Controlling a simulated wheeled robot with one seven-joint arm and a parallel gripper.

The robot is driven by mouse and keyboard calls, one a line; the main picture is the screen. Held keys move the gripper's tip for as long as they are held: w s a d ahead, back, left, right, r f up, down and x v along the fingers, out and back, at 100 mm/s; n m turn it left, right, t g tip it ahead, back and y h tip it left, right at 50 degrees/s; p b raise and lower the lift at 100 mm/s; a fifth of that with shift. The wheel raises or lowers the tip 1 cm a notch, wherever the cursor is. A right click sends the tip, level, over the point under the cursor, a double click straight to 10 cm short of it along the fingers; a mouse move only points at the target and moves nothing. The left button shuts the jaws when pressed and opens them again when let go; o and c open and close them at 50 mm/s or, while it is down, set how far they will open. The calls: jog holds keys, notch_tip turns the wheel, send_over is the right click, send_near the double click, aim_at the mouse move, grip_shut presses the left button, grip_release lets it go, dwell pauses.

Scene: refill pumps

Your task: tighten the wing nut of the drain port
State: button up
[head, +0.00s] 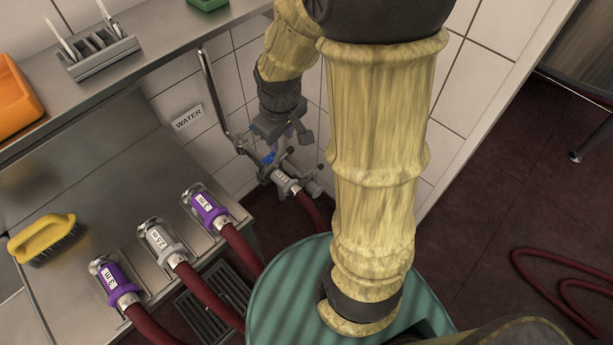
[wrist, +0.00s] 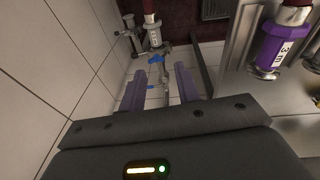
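My gripper (wrist: 160,72) is open in the wrist view, its two fingers apart on either side of a grey metal pipe (wrist: 166,92). I see no contact. In the head view my gripper (head: 279,137) hangs above the metal pipe fitting (head: 283,177) by the tiled wall. A blue lever (head: 268,157) shows on the fitting; blue parts (wrist: 155,59) also show just beyond the fingertips in the wrist view. Small dark knobs (wrist: 129,24) stick out at the fitting's left in the wrist view. I cannot tell which is the drain port's wing nut.
A dark red hose (head: 311,211) leaves the fitting. A bent pipe (head: 216,95) comes down beside the WATER label (head: 188,117). Purple couplings (head: 205,208) and a grey one (head: 161,242) lie on the steel counter (head: 110,160). A teal drum top (head: 280,290) stands below my arm.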

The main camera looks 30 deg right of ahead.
jog(key=w+d+f+n+b, duration=0.3)
jog(key=w+f+n+b, duration=0.2)
jog(key=w+f+b, duration=0.45)
jog(key=n+g+b, duration=0.2)
jog(key=n+b, duration=1)
jog(key=b, duration=0.1)
send_over(307, 171)
notch_tip(307, 171, down, 25)
jog(key=shift+p, duration=0.3)
jog(key=shift+a, duration=0.1)
notch_tip(307, 171, down, 17)
jog(key=b, duration=0.4)
jog(key=shift+f+b, duration=0.15)
jog(key=shift+b, duration=0.25)
grip_shut()
